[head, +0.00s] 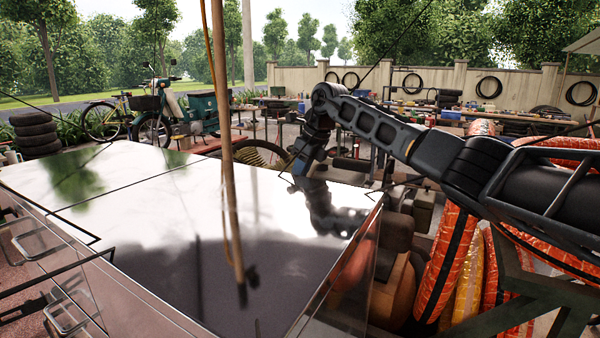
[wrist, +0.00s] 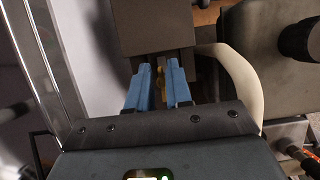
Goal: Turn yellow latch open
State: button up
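The yellow latch (wrist: 161,82) shows as a narrow strip between the two blue fingers of my gripper (wrist: 160,86) in the wrist view. The fingers are a small gap apart, one on each side of the latch. I cannot tell whether they press on it. Most of the latch is hidden by the fingers and the dark block (wrist: 152,30) beyond. In the head view my gripper (head: 298,166) points down by the far edge of the glossy cart top; the latch cannot be made out there.
The glossy cart top (head: 150,215) fills the front left, with wire handles (head: 65,312) on its left side. Orange ribbed hoses (head: 447,265) hang at the right. In the wrist view a pale curved part (wrist: 240,80) and a dark knob (wrist: 298,40) lie right of the fingers.

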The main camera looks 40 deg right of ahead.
grip_shut()
jog(key=shift+r+m, duration=0.1)
jog(key=shift+m, duration=0.3)
jog(key=m+h, duration=0.1)
jog(key=m, duration=0.2)
jog(key=shift+d+h+p, duration=0.15)
jog(key=shift+h+p, duration=0.15)
jog(key=shift+p, duration=0.1)
jog(key=m+h, duration=0.1)
jog(key=m, duration=0.3)
jog(key=shift+d+h, duration=0.1)
jog(key=shift+h, duration=0.3)
jog(key=m+g+h+b, duration=0.1)
jog(key=m, duration=0.4)
jog(key=shift+d, duration=0.15)
jog(key=m+g, duration=0.1)
jog(key=m, duration=0.1)
jog(key=m+h+b, duration=0.1)
jog(key=m, duration=0.2)
jog(key=shift+s+g, duration=0.15)
jog(key=shift+g, duration=0.25)
jog(key=shift+d+h, duration=0.1)
jog(key=shift+h, duration=0.2)
